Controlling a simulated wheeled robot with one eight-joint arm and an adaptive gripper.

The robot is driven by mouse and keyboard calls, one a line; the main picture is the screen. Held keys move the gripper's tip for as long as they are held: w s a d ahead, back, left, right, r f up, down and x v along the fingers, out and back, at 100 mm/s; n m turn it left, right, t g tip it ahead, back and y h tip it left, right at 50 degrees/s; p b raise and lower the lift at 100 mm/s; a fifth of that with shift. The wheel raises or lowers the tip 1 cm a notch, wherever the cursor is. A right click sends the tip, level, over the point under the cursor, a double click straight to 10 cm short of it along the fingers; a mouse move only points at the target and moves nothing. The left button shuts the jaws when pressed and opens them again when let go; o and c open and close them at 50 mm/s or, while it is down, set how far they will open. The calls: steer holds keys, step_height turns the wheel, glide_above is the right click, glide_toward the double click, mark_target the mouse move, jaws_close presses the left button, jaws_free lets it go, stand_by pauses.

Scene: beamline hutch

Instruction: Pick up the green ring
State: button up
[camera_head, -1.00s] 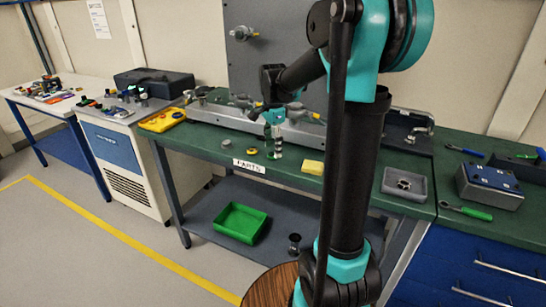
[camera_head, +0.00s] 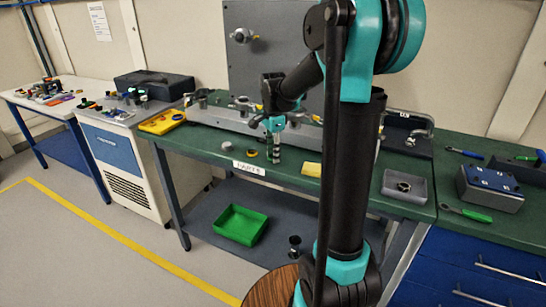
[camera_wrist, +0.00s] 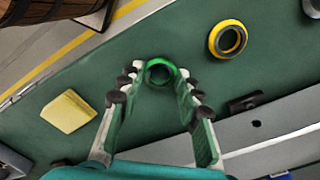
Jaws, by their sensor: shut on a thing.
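In the wrist view the green ring (camera_wrist: 160,72) sits between the tips of my gripper (camera_wrist: 158,88), with a dark centre showing through it. The fingers are shut on the ring. In the head view my gripper (camera_head: 274,155) points down at the green bench top, just behind the PARTS label. The ring is too small to make out there. Whether the ring touches the bench or is raised a little, I cannot tell.
A yellow ring (camera_wrist: 228,39) lies on the bench near my gripper. A yellow block (camera_head: 311,169) lies to the right. A grey tray (camera_head: 404,186) stands further right. A long metal rail (camera_wrist: 265,138) runs behind. A green bin (camera_head: 240,224) is on the lower shelf.

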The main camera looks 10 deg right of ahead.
step_height(320, 180, up, 20)
stand_by(0.6)
steer(key=shift+w, duration=0.1)
stand_by(0.4)
